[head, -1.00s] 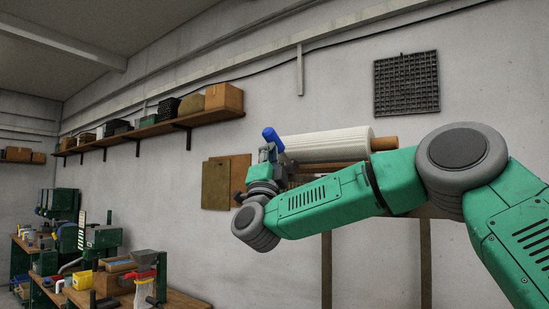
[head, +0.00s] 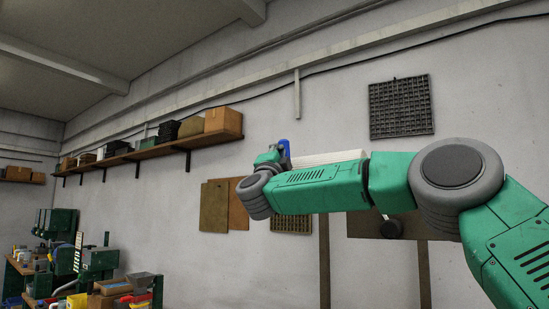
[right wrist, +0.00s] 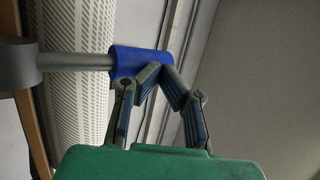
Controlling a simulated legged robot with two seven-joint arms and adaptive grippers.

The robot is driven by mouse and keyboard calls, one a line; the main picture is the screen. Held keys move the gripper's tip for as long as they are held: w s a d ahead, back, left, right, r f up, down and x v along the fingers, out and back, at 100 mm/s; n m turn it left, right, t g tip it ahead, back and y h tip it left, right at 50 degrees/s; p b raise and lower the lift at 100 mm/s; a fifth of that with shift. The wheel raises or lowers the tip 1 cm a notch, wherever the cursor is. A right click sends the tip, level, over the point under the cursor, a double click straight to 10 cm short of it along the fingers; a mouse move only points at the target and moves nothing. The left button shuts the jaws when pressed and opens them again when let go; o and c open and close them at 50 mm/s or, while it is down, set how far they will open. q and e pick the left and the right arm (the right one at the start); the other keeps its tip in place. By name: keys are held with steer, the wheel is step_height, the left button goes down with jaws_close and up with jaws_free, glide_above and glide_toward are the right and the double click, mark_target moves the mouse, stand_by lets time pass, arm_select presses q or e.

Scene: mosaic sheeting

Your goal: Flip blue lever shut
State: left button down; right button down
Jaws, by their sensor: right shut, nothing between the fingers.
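The blue lever handle (head: 284,147) shows upright in the head view, just beyond my right gripper (head: 270,156). In the right wrist view the blue handle (right wrist: 136,60) is a short cylinder on a grey rod (right wrist: 78,61), which runs left to a round grey hub (right wrist: 17,64). My right gripper (right wrist: 162,74) is shut with nothing between its fingers. Its fingertips are at the handle's right end, seemingly touching or very close. The white sheeting roll (head: 328,157) is mostly hidden by my right arm in the head view. My left gripper is not in view.
Mesh panels (head: 400,107) and brown boards (head: 214,207) are on the wall. A shelf (head: 150,152) with boxes runs along the upper left. Cluttered benches with machines (head: 98,260) stand at lower left.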

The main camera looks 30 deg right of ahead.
steer(key=shift+w+d+r, duration=0.1)
steer(key=shift+d+r, duration=0.1)
steer(key=shift+d, duration=0.2)
stand_by(0.5)
